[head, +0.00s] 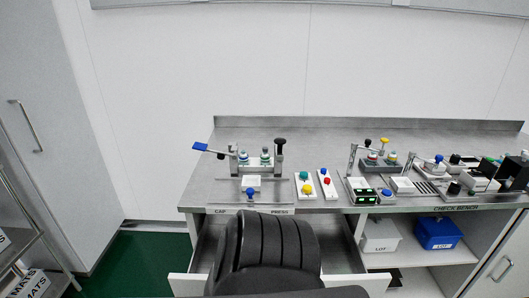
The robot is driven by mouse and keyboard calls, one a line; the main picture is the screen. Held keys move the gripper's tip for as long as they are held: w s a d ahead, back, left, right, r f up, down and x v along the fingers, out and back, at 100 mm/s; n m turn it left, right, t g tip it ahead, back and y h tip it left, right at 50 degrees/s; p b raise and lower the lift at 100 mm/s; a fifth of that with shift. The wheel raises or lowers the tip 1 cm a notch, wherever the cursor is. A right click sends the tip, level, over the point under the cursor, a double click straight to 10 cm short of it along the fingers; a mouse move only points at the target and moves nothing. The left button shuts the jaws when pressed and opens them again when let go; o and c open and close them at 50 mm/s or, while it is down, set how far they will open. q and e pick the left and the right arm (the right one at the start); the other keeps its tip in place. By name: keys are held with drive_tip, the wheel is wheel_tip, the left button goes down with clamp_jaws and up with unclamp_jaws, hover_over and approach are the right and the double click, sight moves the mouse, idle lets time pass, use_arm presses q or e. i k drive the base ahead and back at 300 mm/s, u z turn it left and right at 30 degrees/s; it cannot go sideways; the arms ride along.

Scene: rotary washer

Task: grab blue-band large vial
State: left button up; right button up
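I cannot pick out a blue-band large vial for certain. Small capped items that may be vials stand in the cap press station (252,160) on the bench's left part, one at its left (243,157) and one at its right (265,155). Two similar items stand in a fixture further right, one (372,157) beside the other (392,157). They are too small to read any band colour. Neither of my grippers shows in the head view.
The steel bench (330,135) runs along the wall. An open drawer (340,262) juts out below it, partly hidden by a dark ribbed shape. A white bin (380,238) and a blue bin (437,234) sit on the lower shelf. A rack (22,250) stands at far left.

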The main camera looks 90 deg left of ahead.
sight(243, 156)
drive_tip(key=k, duration=0.7)
drive_tip(key=z, duration=1.5)
drive_tip(key=k, duration=1.55)
drive_tip(key=z, duration=1.1)
drive_tip(key=k, duration=1.55)
drive_tip(key=u, duration=0.7)
